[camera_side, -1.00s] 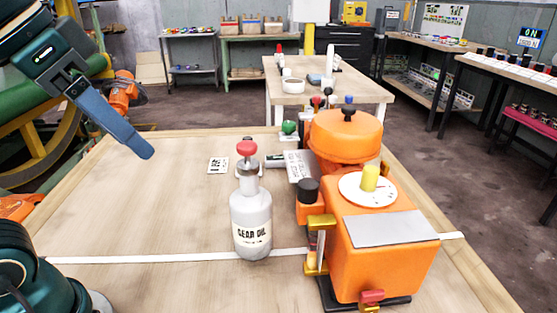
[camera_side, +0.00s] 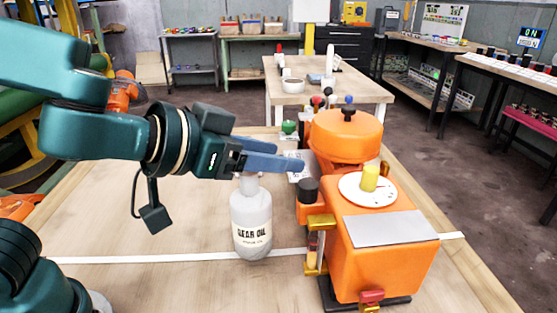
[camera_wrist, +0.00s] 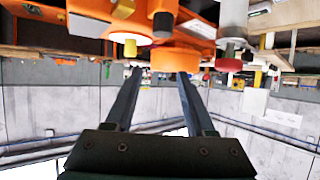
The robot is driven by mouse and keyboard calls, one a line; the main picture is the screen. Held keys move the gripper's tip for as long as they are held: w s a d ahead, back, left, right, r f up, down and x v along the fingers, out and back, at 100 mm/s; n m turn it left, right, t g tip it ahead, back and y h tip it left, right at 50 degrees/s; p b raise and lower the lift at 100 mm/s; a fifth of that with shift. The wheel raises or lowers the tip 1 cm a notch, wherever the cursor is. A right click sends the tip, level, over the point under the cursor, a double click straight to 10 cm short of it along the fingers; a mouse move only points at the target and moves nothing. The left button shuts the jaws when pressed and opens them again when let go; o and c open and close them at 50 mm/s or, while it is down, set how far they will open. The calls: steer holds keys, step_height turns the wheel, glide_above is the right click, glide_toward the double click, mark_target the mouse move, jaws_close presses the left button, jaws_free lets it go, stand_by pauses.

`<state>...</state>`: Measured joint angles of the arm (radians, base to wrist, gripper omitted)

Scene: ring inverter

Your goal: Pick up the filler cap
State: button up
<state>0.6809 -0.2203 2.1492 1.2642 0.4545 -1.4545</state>
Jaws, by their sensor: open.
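The round black cap (camera_side: 308,190) on the near left side of the orange machine (camera_side: 400,262) looks like the filler cap. It seems to stand upright on an orange neck. In the wrist view, which is upside down, the black cap (camera_wrist: 163,22) shows near the top, beyond the fingers. My gripper (camera_side: 290,157) is open and empty, its blue fingers pointing right. In the side view the fingertips are just above and left of the cap, apart from it. My gripper also shows in the wrist view (camera_wrist: 160,73), with a clear gap between the fingers.
A white gear oil bottle (camera_side: 251,222) stands left of the machine; its red top is hidden behind my gripper in the side view. The table's left part is clear.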

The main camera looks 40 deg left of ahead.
glide_toward(301, 192)
steer(key=a+x, duration=0.1)
steer(key=x, duration=0.3)
steer(key=shift+d+x, duration=0.2)
steer(key=shift+x, duration=1.1)
steer(key=shift+d+x, duration=0.2)
steer(key=shift+x, duration=1.1)
steer(key=shift+s, duration=0.1)
jaws_close()
